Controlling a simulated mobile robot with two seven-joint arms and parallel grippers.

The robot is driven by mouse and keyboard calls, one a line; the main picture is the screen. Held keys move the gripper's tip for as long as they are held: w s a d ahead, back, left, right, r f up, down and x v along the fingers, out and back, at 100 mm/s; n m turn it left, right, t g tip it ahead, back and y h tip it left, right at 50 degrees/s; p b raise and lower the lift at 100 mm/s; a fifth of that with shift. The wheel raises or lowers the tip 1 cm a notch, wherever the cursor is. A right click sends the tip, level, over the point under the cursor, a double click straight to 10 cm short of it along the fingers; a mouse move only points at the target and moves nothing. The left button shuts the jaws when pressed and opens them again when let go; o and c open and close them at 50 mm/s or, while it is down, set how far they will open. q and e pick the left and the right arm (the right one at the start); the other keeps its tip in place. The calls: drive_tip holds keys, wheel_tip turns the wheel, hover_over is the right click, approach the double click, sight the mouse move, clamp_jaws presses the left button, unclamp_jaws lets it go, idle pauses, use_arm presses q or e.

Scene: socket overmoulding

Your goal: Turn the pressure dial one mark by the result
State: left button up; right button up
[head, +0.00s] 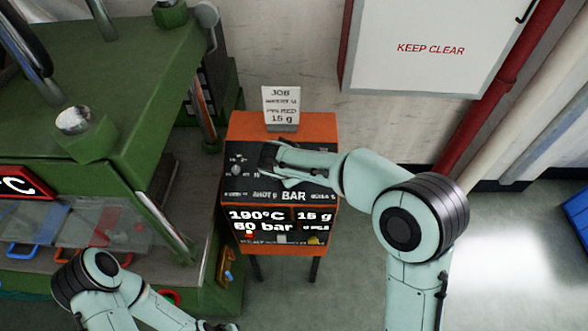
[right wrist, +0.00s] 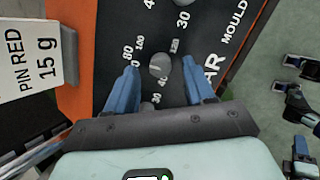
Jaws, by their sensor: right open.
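The orange control box (head: 318,124) has a dark sloping panel with dials. Its display (head: 268,217) reads 190°C, 15 g and 60 bar. My right gripper (head: 272,158) is over the panel and hides its middle in the head view. In the right wrist view, the grey pressure dial (right wrist: 158,66), near the BAR lettering, sits between the open blue fingers (right wrist: 163,88), apart from both. Marks such as 80, 100 and 120 ring it. Its pointer is too small to read. My left gripper (head: 222,327) is barely visible at the bottom edge.
A white job card (head: 281,103) stands on top of the box. Another dial (head: 236,168) is at the panel's left. The green press (head: 130,120) stands close on the left. Clear floor (head: 345,290) lies right of the box.

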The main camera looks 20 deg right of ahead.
drive_tip(key=shift+x, duration=0.95)
drive_tip(key=shift+c, duration=0.3)
clamp_jaws()
use_arm(q)
drive_tip(key=shift+f, duration=0.1)
use_arm(e)
drive_tip(key=m+b, duration=0.1)
drive_tip(key=m, duration=0.2)
drive_tip(key=shift+m+g, duration=0.3)
use_arm(q)
drive_tip(key=shift+s+f+b, duration=0.25)
drive_tip(key=shift+s+f, duration=0.15)
drive_tip(key=shift+f, duration=0.2)
drive_tip(key=shift+s+f+b, duration=0.2)
drive_tip(key=shift+s+f, duration=0.15)
drive_tip(key=shift+f, duration=0.2)
use_arm(e)
drive_tip(key=m, duration=0.4)
drive_tip(key=shift+g, duration=0.3)
